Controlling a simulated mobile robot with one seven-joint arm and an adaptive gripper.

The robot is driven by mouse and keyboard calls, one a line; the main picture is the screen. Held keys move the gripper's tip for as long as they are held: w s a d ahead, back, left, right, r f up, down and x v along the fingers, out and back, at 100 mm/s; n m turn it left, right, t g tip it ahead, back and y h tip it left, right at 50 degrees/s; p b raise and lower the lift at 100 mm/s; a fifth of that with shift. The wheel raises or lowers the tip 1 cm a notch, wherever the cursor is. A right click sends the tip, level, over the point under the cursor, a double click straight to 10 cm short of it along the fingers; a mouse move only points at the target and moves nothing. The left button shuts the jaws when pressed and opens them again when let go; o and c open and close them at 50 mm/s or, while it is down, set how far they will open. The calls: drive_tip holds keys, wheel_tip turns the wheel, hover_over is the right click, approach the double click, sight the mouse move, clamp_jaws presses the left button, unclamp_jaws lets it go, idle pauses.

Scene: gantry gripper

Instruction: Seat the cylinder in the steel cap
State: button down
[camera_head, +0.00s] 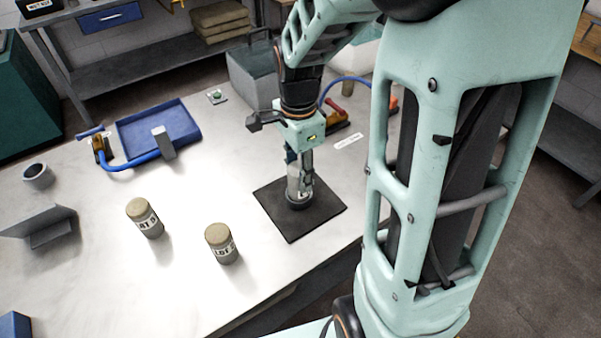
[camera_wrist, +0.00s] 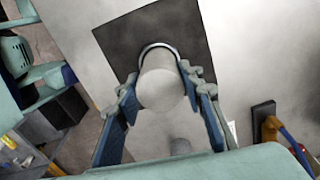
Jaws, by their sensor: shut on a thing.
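My gripper (camera_head: 300,174) is shut on a pale grey cylinder (camera_head: 293,188), held upright over the dark square mat (camera_head: 273,207). In the wrist view the cylinder (camera_wrist: 160,84) sits between the two blue-padded fingers (camera_wrist: 158,76). A thin shiny ring, seemingly the steel cap's rim (camera_wrist: 151,47), curves round the cylinder's far end on the mat (camera_wrist: 115,38). The cylinder's lower end is at or inside this ring; how deep is hidden. In the head view the fingers cover part of the cylinder and cap.
A grey bin (camera_head: 252,75) is behind.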

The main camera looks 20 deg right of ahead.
drive_tip(key=c, duration=1.3)
unclamp_jaws()
drive_tip(key=shift+f, duration=0.15)
wheel_tip(320, 180, up, 12)
drive_tip(key=shift+r, duration=0.2)
